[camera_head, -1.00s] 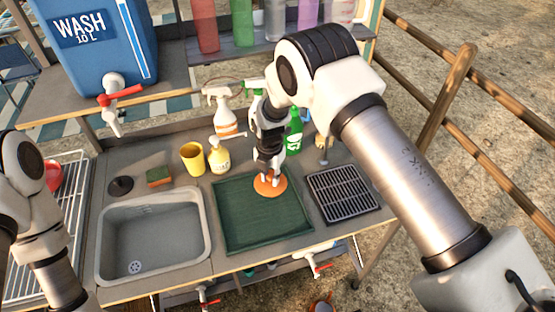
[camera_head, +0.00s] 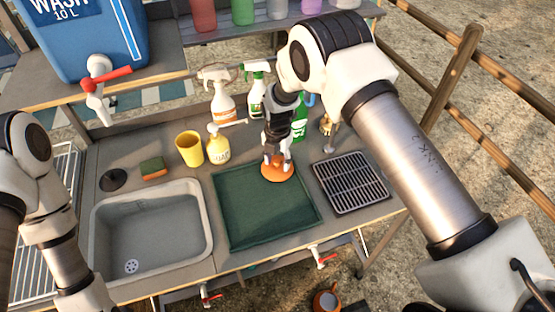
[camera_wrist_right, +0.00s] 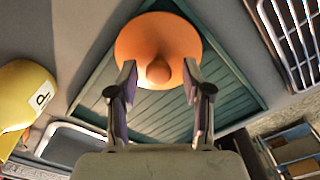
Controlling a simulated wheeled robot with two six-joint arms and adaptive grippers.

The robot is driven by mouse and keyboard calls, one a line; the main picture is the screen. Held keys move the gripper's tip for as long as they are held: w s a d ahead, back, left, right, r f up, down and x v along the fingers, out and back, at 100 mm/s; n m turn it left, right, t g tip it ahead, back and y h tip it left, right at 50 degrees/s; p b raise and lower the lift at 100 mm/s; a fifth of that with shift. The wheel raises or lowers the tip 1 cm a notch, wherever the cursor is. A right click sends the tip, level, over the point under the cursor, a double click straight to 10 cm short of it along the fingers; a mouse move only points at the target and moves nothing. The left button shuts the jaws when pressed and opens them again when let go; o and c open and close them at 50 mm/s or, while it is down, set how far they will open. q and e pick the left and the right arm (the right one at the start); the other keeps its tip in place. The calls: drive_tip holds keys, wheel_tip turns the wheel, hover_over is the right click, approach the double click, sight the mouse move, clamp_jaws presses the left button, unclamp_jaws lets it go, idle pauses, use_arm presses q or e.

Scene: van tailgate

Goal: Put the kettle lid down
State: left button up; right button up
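The orange kettle lid (camera_head: 278,173) lies flat at the back edge of the dark green ribbed mat (camera_head: 262,218), knob up. In the right wrist view the lid (camera_wrist_right: 135,45) overlaps a corner of the mat (camera_wrist_right: 160,113). My right gripper (camera_head: 277,161) points down over the lid. In the wrist view its fingers (camera_wrist_right: 158,72) stand apart on either side of the round knob, with a gap on both sides. My left arm shows at the left edge of the head view, but its gripper is out of view. An orange kettle (camera_head: 326,300) shows partly at the bottom edge.
A sink (camera_head: 150,235) is left of the mat and a black grate (camera_head: 350,182) is right of it. A yellow cup (camera_head: 189,149), soap bottle (camera_head: 217,148) and spray bottles (camera_head: 220,100) stand behind. A sponge (camera_head: 153,168) and black disc (camera_head: 113,180) lie behind the sink.

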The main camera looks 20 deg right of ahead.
sight(277, 161)
drive_tip(key=shift+a+r, duration=0.1)
drive_tip(key=shift+a, duration=0.05)
drive_tip(key=shift+r, duration=0.15)
drive_tip(key=shift+w+r, duration=0.1)
drive_tip(key=shift+r, duration=0.2)
wheel_tip(277, 161, up, 11)
drive_tip(key=b, duration=0.3)
drive_tip(key=shift+b, duration=0.35)
drive_tip(key=shift+r, duration=0.1)
